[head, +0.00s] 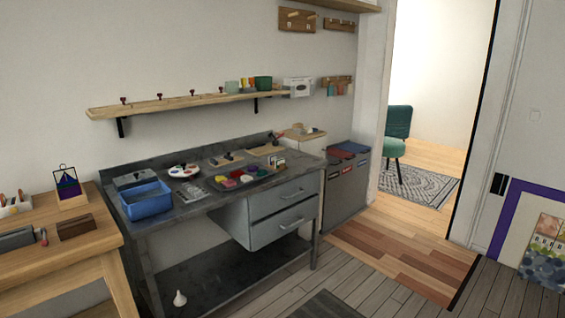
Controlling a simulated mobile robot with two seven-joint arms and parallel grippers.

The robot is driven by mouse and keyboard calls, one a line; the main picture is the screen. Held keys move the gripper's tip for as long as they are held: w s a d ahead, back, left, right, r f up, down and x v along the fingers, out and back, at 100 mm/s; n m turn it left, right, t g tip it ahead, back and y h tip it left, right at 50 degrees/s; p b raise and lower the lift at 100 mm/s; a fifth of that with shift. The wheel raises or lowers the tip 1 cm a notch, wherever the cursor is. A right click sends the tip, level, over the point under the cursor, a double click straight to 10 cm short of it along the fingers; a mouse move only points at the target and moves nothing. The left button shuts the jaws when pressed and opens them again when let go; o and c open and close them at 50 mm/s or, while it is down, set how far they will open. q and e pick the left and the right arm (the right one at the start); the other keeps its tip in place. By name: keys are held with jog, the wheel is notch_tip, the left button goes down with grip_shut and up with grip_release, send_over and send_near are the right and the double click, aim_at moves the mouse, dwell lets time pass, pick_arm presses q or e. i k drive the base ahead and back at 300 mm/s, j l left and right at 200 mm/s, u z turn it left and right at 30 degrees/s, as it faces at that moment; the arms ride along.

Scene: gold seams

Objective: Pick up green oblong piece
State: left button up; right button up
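A grey tray (216,184) with several small coloured pieces stands on the grey workbench (172,224). Yellow, red and pink pieces (236,178) show in it. A small dark green spot (262,173) shows at its right end, too small to tell its shape, so I cannot tell if it is the green oblong piece. Neither of my grippers is in view.
A blue bin (146,200) stands at the workbench's left end, near a white palette (183,170). A wooden table (90,240) is at the left. A wall shelf (180,101) hangs above. Floor (375,290) is clear in front; a doorway opens at the right.

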aim_at(277, 161)
jog(key=i+l, duration=0.2)
jog(key=i, duration=0.4)
jog(key=i+l+z, duration=0.1)
jog(key=i, duration=0.5)
